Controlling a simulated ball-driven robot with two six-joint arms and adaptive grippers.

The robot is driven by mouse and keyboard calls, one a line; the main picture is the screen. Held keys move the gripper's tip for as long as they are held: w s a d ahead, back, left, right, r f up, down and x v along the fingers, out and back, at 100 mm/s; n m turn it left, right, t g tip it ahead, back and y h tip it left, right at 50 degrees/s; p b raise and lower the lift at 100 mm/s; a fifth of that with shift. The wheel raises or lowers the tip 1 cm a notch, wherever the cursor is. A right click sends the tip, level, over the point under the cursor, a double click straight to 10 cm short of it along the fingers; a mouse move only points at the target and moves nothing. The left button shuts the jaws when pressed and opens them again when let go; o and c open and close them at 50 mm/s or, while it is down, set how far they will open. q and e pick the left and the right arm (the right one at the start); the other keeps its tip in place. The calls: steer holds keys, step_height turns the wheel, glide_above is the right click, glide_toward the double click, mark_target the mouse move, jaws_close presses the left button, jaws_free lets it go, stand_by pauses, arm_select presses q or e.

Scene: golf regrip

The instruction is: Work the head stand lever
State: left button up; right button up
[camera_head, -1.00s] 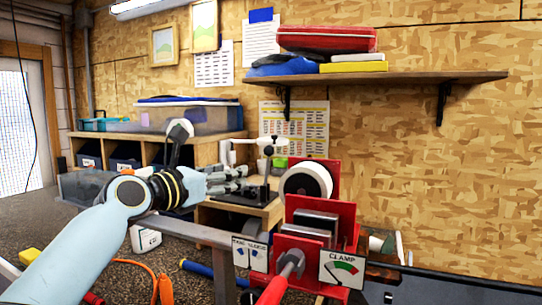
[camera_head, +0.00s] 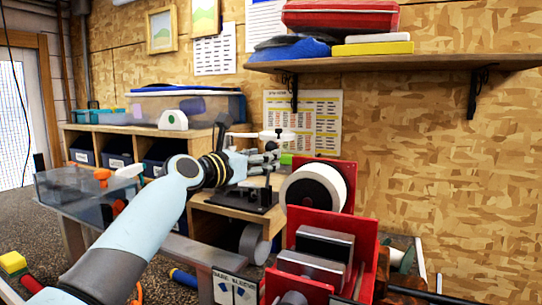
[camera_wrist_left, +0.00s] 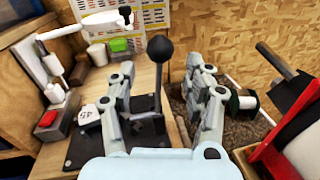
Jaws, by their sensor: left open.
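The head stand shows in the left wrist view as a dark base plate (camera_wrist_left: 145,135) bearing an upright lever with a black ball knob (camera_wrist_left: 160,48). In the head view its base (camera_head: 252,200) sits on a wooden bench top, and the lever is mostly hidden by my gripper. My left gripper (camera_head: 268,161) is open over the stand. In the left wrist view its two grey fingers (camera_wrist_left: 160,72) stand on either side of the lever, apart from it, and the knob shows between the tips. My right gripper is in neither view.
A red clamp unit (camera_head: 338,225) with a white roll stands right of the stand. A white arm (camera_wrist_left: 90,27), white cups and a green block (camera_wrist_left: 118,44) are behind the stand. A clear bin (camera_head: 85,190) is at left, and a wall shelf (camera_head: 400,64) hangs above.

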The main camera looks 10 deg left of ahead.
arm_select(q)
steer(key=x, duration=0.2)
steer(key=shift+w+d, duration=0.1)
steer(key=shift+w, duration=0.25)
steer(key=shift+w+d, duration=0.25)
steer(key=shift+w, duration=0.25)
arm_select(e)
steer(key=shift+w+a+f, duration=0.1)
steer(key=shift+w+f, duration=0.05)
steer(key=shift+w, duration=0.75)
arm_select(q)
steer(key=c, duration=0.7)
jaws_close()
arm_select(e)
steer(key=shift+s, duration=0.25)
arm_select(q)
steer(key=shift+f, duration=0.1)
